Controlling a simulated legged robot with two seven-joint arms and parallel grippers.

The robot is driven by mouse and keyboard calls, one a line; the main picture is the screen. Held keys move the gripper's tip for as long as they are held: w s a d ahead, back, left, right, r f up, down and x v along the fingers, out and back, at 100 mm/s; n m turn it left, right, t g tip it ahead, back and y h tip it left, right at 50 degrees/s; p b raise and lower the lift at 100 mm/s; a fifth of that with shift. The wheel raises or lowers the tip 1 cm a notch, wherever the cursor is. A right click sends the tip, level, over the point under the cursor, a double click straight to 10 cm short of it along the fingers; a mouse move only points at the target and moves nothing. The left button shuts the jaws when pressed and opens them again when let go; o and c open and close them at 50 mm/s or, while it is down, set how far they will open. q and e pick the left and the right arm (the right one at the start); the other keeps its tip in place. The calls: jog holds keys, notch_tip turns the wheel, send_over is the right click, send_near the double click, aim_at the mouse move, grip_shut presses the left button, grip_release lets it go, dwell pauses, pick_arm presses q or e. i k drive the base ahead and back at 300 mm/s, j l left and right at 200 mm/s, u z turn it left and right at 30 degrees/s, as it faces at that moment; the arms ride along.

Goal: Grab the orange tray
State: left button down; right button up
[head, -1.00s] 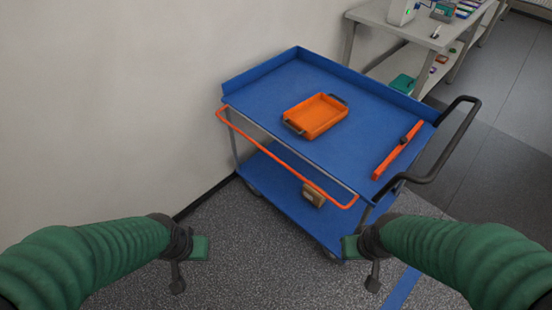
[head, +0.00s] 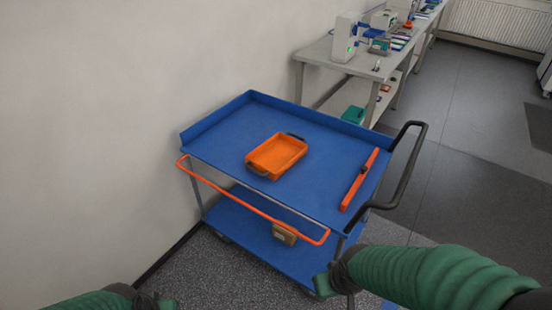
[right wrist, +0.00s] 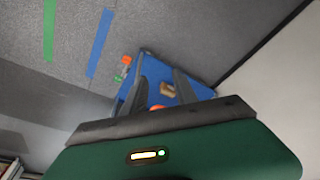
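The orange tray (head: 278,155) is a shallow rectangular tray with a dark handle at each short end. It lies on the blue top shelf of a cart (head: 225,140) and looks empty. My left gripper (head: 160,303) is at the bottom edge of the head view, mostly cut off, well short of the cart. My right gripper (head: 335,287) is in front of the cart's near right corner, apart from the tray. In the right wrist view its two dark fingers (right wrist: 160,88) stand apart with nothing between them. A small orange patch shows beyond them.
An orange bar (head: 358,180) lies on the top shelf's right side. A black handle (head: 408,170) juts out right; an orange rail (head: 250,205) runs along the front. A brown box (head: 285,234) sits below. A wall is at left, a workbench (head: 340,66) behind.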

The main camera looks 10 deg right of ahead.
aim_at(277, 155)
jog(key=i+l+u, duration=0.2)
jog(key=i, duration=0.25)
jog(key=i+u, duration=0.2)
jog(key=i, duration=0.3)
jog(key=i+l+u, duration=0.15)
jog(key=i+l, duration=0.15)
jog(key=i, duration=0.15)
